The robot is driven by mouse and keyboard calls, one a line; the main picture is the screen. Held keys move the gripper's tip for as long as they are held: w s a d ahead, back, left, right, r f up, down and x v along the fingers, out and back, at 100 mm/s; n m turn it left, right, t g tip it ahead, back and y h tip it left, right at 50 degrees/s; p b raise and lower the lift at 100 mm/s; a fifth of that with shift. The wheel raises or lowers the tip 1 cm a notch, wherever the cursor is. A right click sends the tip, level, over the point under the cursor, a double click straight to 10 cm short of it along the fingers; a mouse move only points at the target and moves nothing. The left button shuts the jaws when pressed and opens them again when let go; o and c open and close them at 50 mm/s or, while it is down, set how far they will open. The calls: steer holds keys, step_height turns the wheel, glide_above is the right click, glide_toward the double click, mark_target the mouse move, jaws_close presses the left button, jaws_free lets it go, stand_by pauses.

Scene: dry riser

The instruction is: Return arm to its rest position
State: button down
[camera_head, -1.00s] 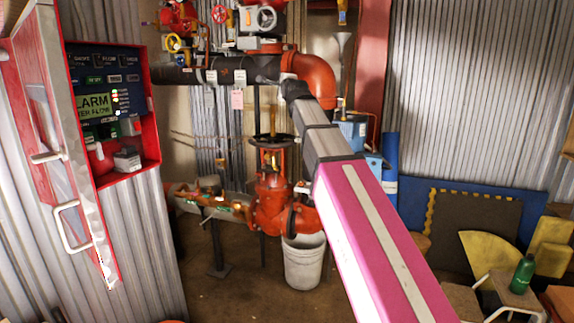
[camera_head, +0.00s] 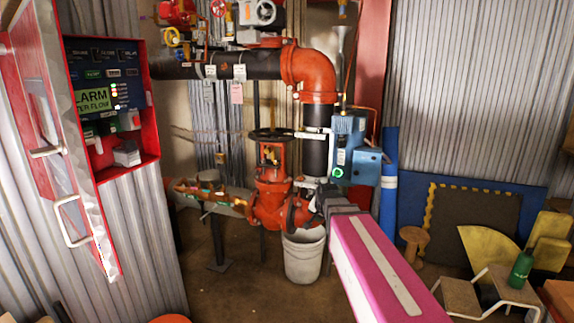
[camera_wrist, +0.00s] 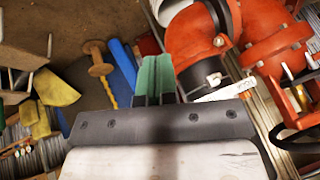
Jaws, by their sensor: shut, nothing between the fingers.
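My arm, pink with a pale stripe, reaches in from the bottom of the head view. Its dark far end is in front of the lower red pipework (camera_head: 300,210), and I cannot make out the fingertips there. In the wrist view my gripper (camera_wrist: 155,75) shows as two green fingers side by side, shut with nothing between them. Beyond them lie the red pipe fittings (camera_wrist: 200,45) on the right and the floor on the left. I cannot tell how far the fingers are from the pipes.
A red alarm cabinet (camera_head: 148,110) stands open at the left. A white bucket (camera_head: 303,262) is under the red valve (camera_head: 270,180). A blue box (camera_head: 350,150) hangs on the riser. A green bottle (camera_head: 521,270) and stools (camera_head: 500,285) are at the right. Bare floor lies at centre left.

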steer(key=s+d+f+n+g, duration=0.2)
steer(key=s+d+f+g, duration=0.1)
steer(key=s+f, duration=0.5)
steer(key=s+d+f+n+g, duration=0.3)
steer(key=s+f, duration=0.5)
steer(key=s, duration=0.2)
steer(key=shift+h, duration=0.4)
